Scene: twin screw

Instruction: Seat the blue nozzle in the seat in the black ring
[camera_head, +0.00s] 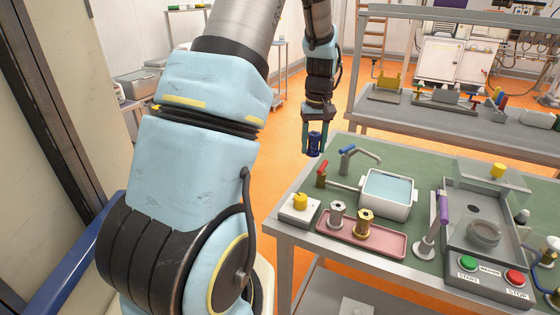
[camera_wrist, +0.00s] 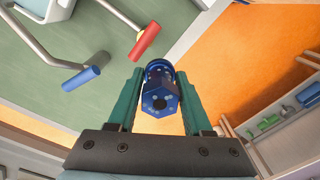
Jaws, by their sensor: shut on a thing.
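The blue nozzle (camera_head: 314,143) is held in my gripper (camera_head: 313,151) beyond the table's far left edge, over the orange floor. In the wrist view, the nozzle (camera_wrist: 160,94) sits between the two green fingers of my gripper (camera_wrist: 160,76), its hexagonal end with a dark hole facing the camera. On the machine at the right of the table is a grey round part (camera_head: 483,232), with a small dark round spot (camera_head: 474,208) behind it. I cannot tell which of these, if either, is the black ring with the seat.
A pink tray (camera_head: 385,240) holds a silver fitting (camera_head: 337,214) and a brass fitting (camera_head: 365,222). A water basin (camera_head: 410,210), red-handled and blue-handled taps and a white block with a yellow knob (camera_head: 300,201) stand nearby. A purple-handled stand (camera_head: 443,210) is beside the machine.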

